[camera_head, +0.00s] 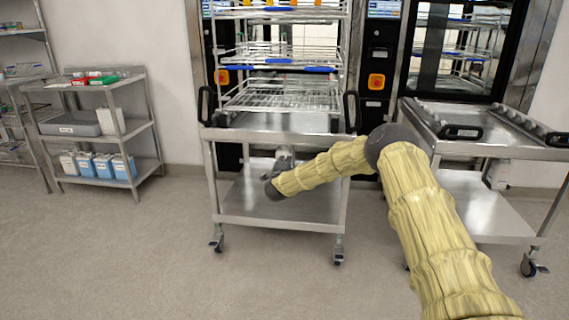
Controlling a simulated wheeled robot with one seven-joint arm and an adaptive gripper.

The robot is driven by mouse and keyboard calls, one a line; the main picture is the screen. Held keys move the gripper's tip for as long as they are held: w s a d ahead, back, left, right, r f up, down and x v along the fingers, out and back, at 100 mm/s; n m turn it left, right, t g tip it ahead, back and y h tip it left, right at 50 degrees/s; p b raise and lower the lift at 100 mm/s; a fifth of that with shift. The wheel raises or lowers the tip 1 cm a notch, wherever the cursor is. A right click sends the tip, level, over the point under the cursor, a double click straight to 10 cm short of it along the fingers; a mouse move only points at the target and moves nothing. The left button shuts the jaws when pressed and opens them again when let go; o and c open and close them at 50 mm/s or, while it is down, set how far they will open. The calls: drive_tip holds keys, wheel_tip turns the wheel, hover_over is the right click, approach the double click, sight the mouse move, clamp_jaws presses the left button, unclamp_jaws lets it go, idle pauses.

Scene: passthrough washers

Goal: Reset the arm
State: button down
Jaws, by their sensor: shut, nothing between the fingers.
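My arm, in a pale yellow ribbed sleeve, rises from the lower right, bends at a dark elbow and reaches left and forward. It ends at a dark wrist with a small grey end piece, my gripper (285,156), in front of the middle cart (283,207), between its upper and lower shelves. My gripper is small and partly hidden by the wrist; it is shut and holds nothing.
A washer with a wire rack (280,95) stands behind the middle cart. A second cart (482,205) stands at the right before another washer (465,50). Floor (130,260) at front left is clear.

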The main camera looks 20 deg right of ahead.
drive_tip(key=s+a+f+n+g+y, duration=0.1)
drive_tip(key=s+a+f+n+y, duration=0.35)
drive_tip(key=s+a+f, duration=0.5)
drive_tip(key=s+a+f+n+g+y, duration=0.1)
drive_tip(key=s+a+f+n+y, duration=0.35)
drive_tip(key=a+f, duration=0.7)
drive_tip(key=s+a+f+n+g, duration=0.25)
drive_tip(key=s+f, duration=0.25)
drive_tip(key=s, duration=0.5)
drive_tip(key=s+a+f+n+g+y, duration=0.1)
drive_tip(key=s+a+f+n, duration=0.3)
drive_tip(key=s, duration=0.5)
drive_tip(key=s+a+f+n+g, duration=0.2)
drive_tip(key=s+f, duration=0.5)
drive_tip(key=s, duration=0.3)
drive_tip(key=s+d+r+n+g, duration=0.1)
drive_tip(key=s+d+n+g, duration=0.2)
drive_tip(key=s, duration=1.4)
drive_tip(key=s+d+n+g, duration=0.1)
drive_tip(key=s+n+g, duration=0.3)
drive_tip(key=s, duration=1.3)
wheel_tip(320, 180, up, 22)
drive_tip(key=p, duration=2.2)
drive_tip(key=shift+s+d, duration=0.2)
drive_tip(key=shift+d, duration=0.05)
